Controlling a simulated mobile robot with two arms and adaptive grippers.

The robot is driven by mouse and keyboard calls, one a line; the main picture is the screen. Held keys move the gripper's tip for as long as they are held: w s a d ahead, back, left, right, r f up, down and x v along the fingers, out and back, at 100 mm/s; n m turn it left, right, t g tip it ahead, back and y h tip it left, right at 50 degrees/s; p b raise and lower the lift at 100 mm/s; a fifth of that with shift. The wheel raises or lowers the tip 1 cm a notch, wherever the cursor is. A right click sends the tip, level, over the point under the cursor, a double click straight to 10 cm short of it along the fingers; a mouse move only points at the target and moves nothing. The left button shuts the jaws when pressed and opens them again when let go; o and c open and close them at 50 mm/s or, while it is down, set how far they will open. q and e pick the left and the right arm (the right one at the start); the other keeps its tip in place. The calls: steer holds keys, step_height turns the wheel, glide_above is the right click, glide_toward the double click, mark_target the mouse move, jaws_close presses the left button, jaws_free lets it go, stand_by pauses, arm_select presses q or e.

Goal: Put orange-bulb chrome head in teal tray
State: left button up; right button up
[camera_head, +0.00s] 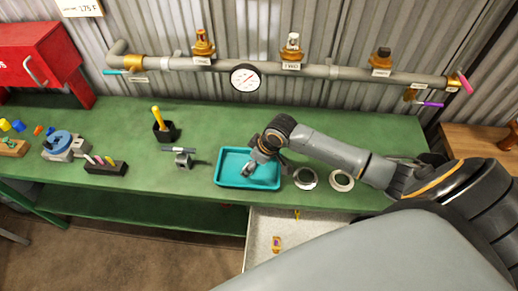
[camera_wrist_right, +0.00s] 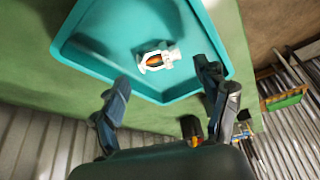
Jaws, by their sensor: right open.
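The chrome head with an orange bulb (camera_wrist_right: 157,60) lies on its side on the floor of the teal tray (camera_wrist_right: 92,75) in the right wrist view. The tray also shows on the green bench in the head view (camera_head: 226,179). My right gripper (camera_wrist_right: 168,80) is open, its two fingers spread apart on the near side of the head, with nothing between them. In the head view my right gripper (camera_head: 252,170) is over the tray and hides part of its inside, so the head is not clear there. My left gripper is not in view.
A grey pipe (camera_head: 335,72) with three heads and a pressure gauge (camera_head: 245,77) runs behind the bench. An open drawer (camera_head: 262,230) below holds a small brass-coloured piece (camera_head: 276,243).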

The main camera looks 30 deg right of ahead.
steer(key=v, duration=0.9)
steer(key=shift+r+b, duration=0.25)
steer(key=shift+b, duration=0.1)
steer(key=shift+s, duration=0.1)
